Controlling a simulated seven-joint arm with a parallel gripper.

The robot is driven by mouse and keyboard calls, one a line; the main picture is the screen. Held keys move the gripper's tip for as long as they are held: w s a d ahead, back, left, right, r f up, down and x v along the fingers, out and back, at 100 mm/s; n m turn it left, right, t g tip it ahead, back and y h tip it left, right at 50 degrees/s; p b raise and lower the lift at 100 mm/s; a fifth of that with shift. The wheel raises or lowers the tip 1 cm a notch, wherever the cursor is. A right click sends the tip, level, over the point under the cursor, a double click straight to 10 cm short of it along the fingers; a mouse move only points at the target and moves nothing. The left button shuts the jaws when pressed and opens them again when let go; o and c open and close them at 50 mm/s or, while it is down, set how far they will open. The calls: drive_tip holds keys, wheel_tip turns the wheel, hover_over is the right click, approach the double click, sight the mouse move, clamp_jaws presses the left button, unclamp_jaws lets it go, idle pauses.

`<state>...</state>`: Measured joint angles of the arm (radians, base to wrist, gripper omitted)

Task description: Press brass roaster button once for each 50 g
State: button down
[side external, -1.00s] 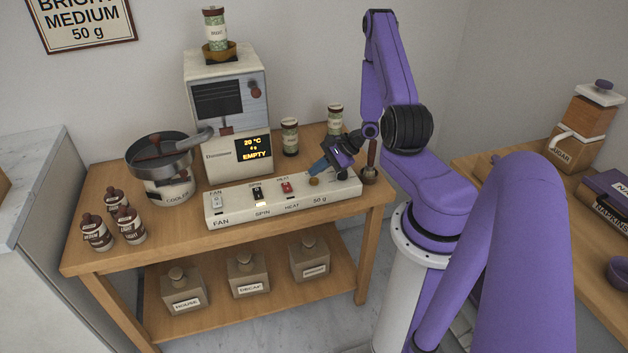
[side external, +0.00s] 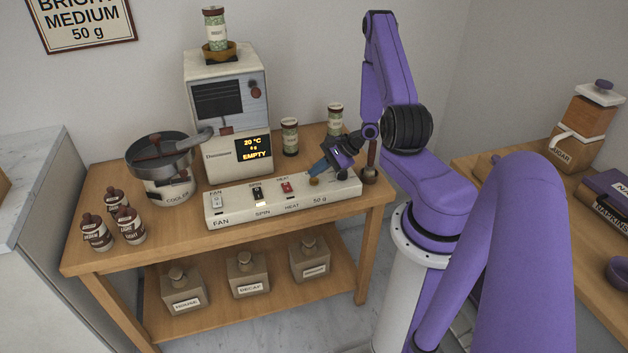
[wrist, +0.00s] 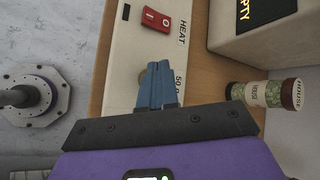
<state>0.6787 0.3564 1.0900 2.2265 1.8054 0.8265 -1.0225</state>
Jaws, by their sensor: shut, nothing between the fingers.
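The brass button (side external: 314,181) sits on the white control panel (side external: 335,189), above the "50 g" label. My gripper (side external: 317,171) is shut and empty, with its blue fingertips at the button. In the wrist view the gripper (wrist: 160,66) hides most of the button; a sliver of brass (wrist: 141,76) shows beside the fingertips. I cannot tell whether they touch it. The roaster (side external: 228,120) stands behind the panel, and its display (side external: 254,149) reads 20 °C, a small g figure and EMPTY. A wall sign (side external: 85,18) reads "BRIGHT MEDIUM 50 g".
The panel also carries the fan switch (side external: 217,202), the spin switch (side external: 257,194) and the red heat switch (side external: 287,188). The cooler (side external: 165,180) and brown bottles (side external: 96,232) stand at left. A jar with green beans (side external: 216,30) tops the roaster.

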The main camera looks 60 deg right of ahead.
sight(317, 180)
drive_tip(key=shift+f, duration=0.3)
drive_tip(key=shift+f, duration=0.5)
idle(0.8)
drive_tip(key=shift+r, duration=0.95)
drive_tip(key=shift+r, duration=0.1)
drive_tip(key=shift+r, duration=2.4)
